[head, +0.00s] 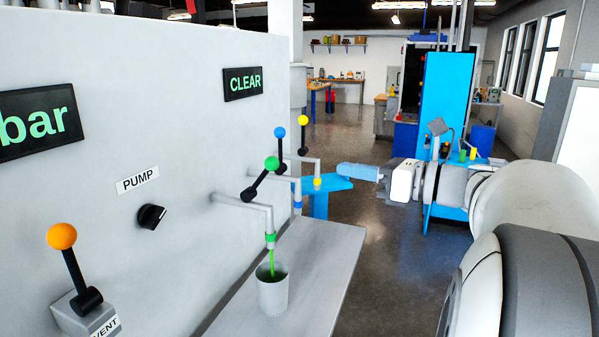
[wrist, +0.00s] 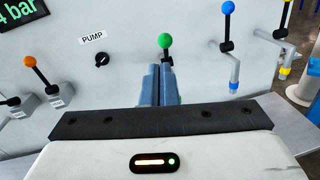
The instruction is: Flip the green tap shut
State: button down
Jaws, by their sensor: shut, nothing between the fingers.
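The green tap is a grey spout on the wall with a black lever and a green ball (head: 272,163). In the head view its lever leans out from the wall, unlike the more upright blue and yellow ones. Green liquid (head: 271,262) runs from its spout into a grey cup (head: 272,292) on the shelf. My gripper (head: 340,170) has blue fingers, shut and empty, pointing at the wall and apart from the lever. In the wrist view the shut fingertips (wrist: 159,69) lie just below the green ball (wrist: 165,41); they hide most of the spout and cup.
The blue-ball tap (head: 280,132) and yellow-ball tap (head: 302,121) stand farther along the wall. A pump knob (head: 151,216) and orange-ball vent lever (head: 62,237) are nearer. The grey shelf (head: 325,255) juts out below the taps. A sign reads CLEAR (head: 243,82).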

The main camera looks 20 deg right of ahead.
jog(key=s+a+f+n+g+h, duration=0.2)
jog(key=s+a+f+n+g, duration=0.1)
jog(key=a+f+n, duration=0.3)
jog(key=s+a+f+n+g+h, duration=0.2)
jog(key=s+a+f+n+g, duration=0.15)
jog(key=f, duration=0.45)
jog(key=s+f+n+g+h, duration=0.1)
jog(key=s+f+n+h, duration=0.3)
jog(key=n, duration=0.5)
jog(key=s+d+f+n+g+h, duration=0.1)
jog(key=s+f+n+h, duration=0.3)
jog(key=f+n, duration=0.4)
jog(key=shift+n+g+h, duration=0.3)
jog(key=shift+n+g, duration=0.05)
jog(key=shift+n, duration=0.6)
jog(key=shift+d+f, duration=0.1)
